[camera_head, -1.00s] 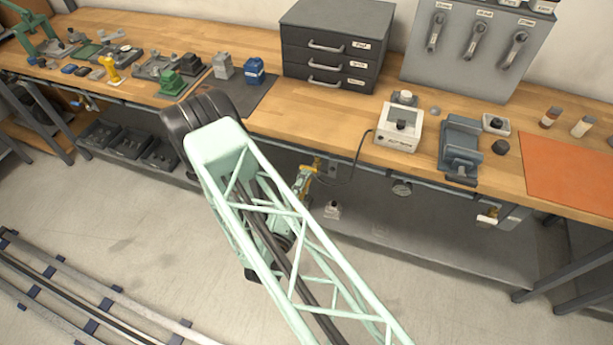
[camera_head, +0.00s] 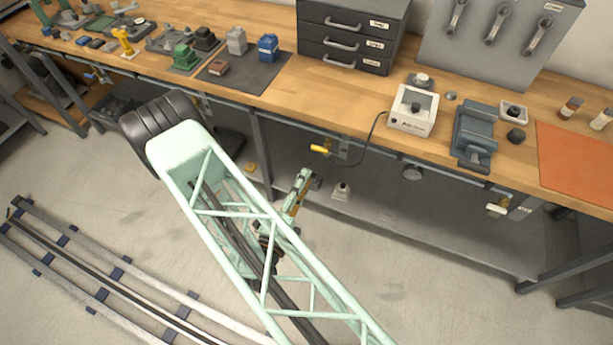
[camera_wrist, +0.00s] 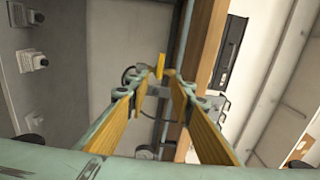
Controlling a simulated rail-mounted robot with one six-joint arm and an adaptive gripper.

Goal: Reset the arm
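My arm, a pale green lattice boom, crosses the lower middle of the head view. My gripper (camera_head: 303,182) shows small past the boom, in front of the bench and below its front edge. In the wrist view its two yellow-padded fingers (camera_wrist: 160,88) stand apart with a gap between them, and I see nothing held. A yellow valve handle (camera_head: 320,149) sits under the bench edge, just beyond the gripper and apart from it. It also shows past the fingertips in the wrist view (camera_wrist: 160,66).
The wooden bench (camera_head: 330,100) runs across the back, with a drawer cabinet (camera_head: 350,38), a white device (camera_head: 413,110) and a vise (camera_head: 475,137) on it. A lower shelf (camera_head: 430,215) holds a small white-grey item (camera_head: 341,190). Floor rails (camera_head: 110,265) lie at left. Floor before the bench is open.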

